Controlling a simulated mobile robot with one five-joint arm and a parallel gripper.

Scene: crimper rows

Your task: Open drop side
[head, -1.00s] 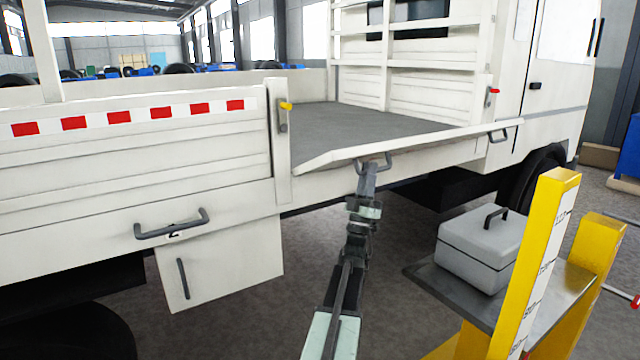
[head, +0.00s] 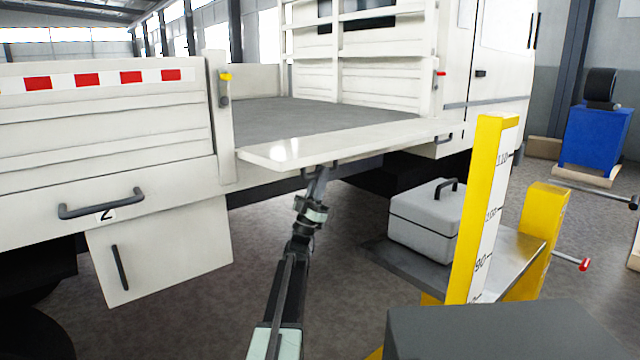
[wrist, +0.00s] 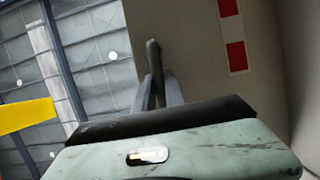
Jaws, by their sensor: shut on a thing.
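The truck's drop side (head: 340,145) is a white panel folded outward from the bed and lies roughly level in the head view. A dark handle (head: 322,168) sits under its outer edge, left of the middle. My gripper (head: 318,175) is below that edge, shut on this handle. In the wrist view my fingers (wrist: 161,92) close around the dark handle bar (wrist: 153,58), with the panel's outer face and its red-and-white strip (wrist: 232,35) above. The grip itself is partly hidden by the fingers. A second handle (head: 444,138) shows at the panel's right end.
A yellow measuring post (head: 486,200) and a shelf (head: 525,250) with a grey toolbox (head: 425,225) stand right of my arm. The closed neighbouring side panel (head: 100,125) is at left, above a lower handle (head: 100,203).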

